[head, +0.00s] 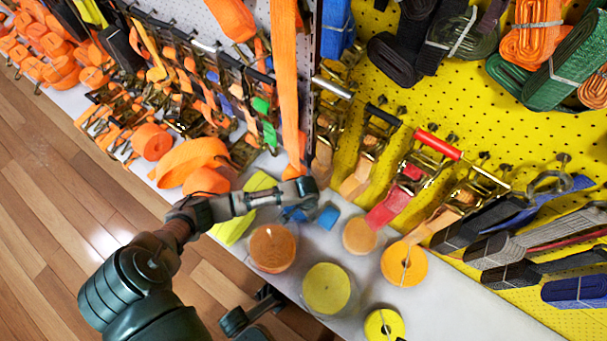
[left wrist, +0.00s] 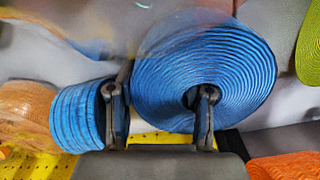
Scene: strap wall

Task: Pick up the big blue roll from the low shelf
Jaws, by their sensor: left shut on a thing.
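The big blue roll (left wrist: 235,70) shows in the left wrist view, its coiled face turned toward the camera. My left gripper (left wrist: 160,98) is shut on its side wall. One finger lies outside the roll's left edge; the other is at its central hole. A smaller blue roll (left wrist: 78,115) stands just left of the outer finger. In the head view my left arm reaches in from the lower left over the low shelf (head: 450,305). Its wrist hides most of the blue rolls; only small blue patches show below it.
Orange (head: 272,248), yellow (head: 326,289) and other rolls stand on the shelf close to my left gripper. Ratchet straps hang from the yellow pegboard (head: 400,90) at the back. More orange straps (head: 150,142) crowd the left. The wooden floor (head: 60,200) is clear.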

